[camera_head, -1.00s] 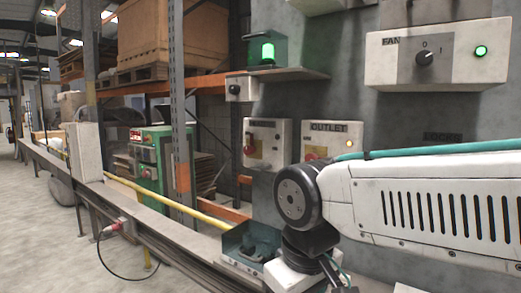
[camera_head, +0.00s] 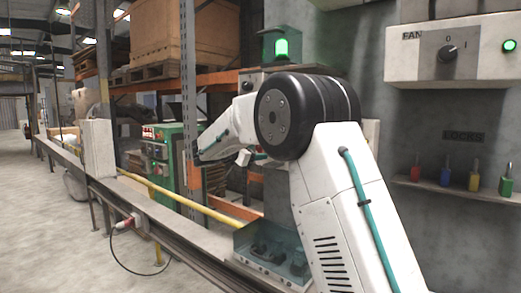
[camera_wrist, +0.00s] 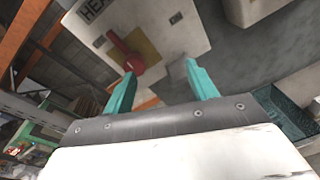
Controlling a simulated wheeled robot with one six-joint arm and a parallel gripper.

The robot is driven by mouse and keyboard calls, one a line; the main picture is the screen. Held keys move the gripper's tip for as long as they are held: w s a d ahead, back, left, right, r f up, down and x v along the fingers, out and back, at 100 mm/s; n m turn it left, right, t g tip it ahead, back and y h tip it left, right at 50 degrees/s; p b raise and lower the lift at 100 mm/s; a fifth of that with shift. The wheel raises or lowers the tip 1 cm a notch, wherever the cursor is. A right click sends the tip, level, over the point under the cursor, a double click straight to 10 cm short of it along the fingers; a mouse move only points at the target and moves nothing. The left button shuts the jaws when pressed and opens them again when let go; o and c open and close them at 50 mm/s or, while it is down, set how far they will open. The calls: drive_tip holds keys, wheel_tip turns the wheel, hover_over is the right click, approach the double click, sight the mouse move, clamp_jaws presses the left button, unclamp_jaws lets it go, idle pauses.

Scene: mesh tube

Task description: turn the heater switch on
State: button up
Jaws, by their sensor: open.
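The heater box (camera_wrist: 165,22) is white, with a partly cut-off label beginning "HEA", at the top of the wrist view. Its red rotary switch (camera_wrist: 132,62) sits on a yellow plate (camera_wrist: 146,46); the red handle lies diagonally in the picture. My gripper (camera_wrist: 160,68) is open and empty, with two teal fingers pointing toward the box. The switch appears near the left fingertip, left of the middle of the gap. I cannot tell whether that finger touches it. In the head view my arm hides most of the heater box and my gripper.
A second white box (camera_wrist: 250,8) is right of the heater box. The fan box (camera_head: 450,62) and a shelf (camera_head: 455,193) with several coloured padlocks are on the wall at right. A green lamp (camera_head: 281,48) stands above my arm. A teal tray (camera_head: 290,262) is below.

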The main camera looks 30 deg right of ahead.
drive_tip(key=w+d, duration=0.2)
drive_tip(key=w+d+n+t, duration=0.1)
drive_tip(key=w+d, duration=0.1)
drive_tip(key=w, duration=0.1)
drive_tip(key=w+d+n+h, duration=0.1)
drive_tip(key=w+d, duration=0.1)
drive_tip(key=d, duration=0.1)
drive_tip(key=shift+w+d+f, duration=0.1)
drive_tip(key=shift+w+f, duration=0.15)
drive_tip(key=shift+f, duration=0.05)
drive_tip(key=c, duration=1)
